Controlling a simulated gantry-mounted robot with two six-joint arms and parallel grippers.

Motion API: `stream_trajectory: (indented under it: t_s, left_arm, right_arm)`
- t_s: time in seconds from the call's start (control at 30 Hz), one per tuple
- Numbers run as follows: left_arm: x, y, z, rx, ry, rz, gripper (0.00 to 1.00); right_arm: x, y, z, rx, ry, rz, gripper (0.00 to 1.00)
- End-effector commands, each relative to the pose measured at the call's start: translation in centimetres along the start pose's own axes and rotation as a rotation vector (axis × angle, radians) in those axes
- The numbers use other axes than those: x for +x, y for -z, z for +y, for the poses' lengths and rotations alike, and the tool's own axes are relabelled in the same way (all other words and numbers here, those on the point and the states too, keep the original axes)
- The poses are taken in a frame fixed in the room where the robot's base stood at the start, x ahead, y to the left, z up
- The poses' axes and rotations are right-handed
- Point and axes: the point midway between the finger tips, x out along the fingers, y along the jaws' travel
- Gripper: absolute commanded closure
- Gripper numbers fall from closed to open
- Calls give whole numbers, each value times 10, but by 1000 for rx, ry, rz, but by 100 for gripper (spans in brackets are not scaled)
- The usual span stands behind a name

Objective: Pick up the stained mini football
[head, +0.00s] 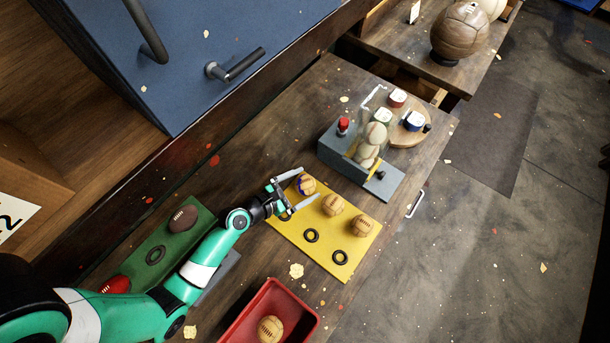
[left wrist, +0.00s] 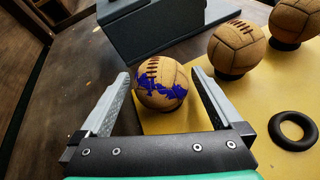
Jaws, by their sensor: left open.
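The stained mini football (head: 306,185) is tan with blue blotches and sits at the far left corner of a yellow board (head: 318,257). In the left wrist view the stained ball (left wrist: 160,84) shows its laces and blue stain between my fingers. My left gripper (head: 295,188) is open, with one finger on each side of that ball; contact cannot be made out. Two clean tan mini footballs, one in the middle (head: 333,204) and one at the right (head: 362,225), stand on the same board. My right gripper is not in view.
Empty black rings (head: 311,235) lie on the yellow board's near side. A grey device (head: 362,166) stands just behind it. A red tray (head: 268,290) with a tan ball is in front. A green board (head: 152,249) with a brown ball lies left, under my arm.

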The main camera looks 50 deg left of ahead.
Motion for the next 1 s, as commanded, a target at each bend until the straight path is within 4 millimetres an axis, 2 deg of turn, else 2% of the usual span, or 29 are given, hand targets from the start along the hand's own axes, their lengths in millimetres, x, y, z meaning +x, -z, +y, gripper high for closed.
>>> stream_trajectory:
  t_s: [0.03, 0.17, 0.43, 0.87, 0.9, 1.0]
  left_arm:
    - [12, 2, -2, 2, 3, -2, 0]
    - [30, 2, -2, 1, 1, -1, 0]
    - [34, 1, -1, 0, 0, 0, 0]
    - [34, 1, -1, 0, 0, 0, 77]
    - [34, 0, -1, 0, 0, -1, 82]
    - [34, 0, -1, 0, 0, -1, 82]
  right_arm:
    - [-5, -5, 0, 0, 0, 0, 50]
    - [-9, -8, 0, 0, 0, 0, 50]
    - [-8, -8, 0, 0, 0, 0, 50]
    - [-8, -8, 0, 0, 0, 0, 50]
    - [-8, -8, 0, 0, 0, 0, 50]
    - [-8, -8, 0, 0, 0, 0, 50]
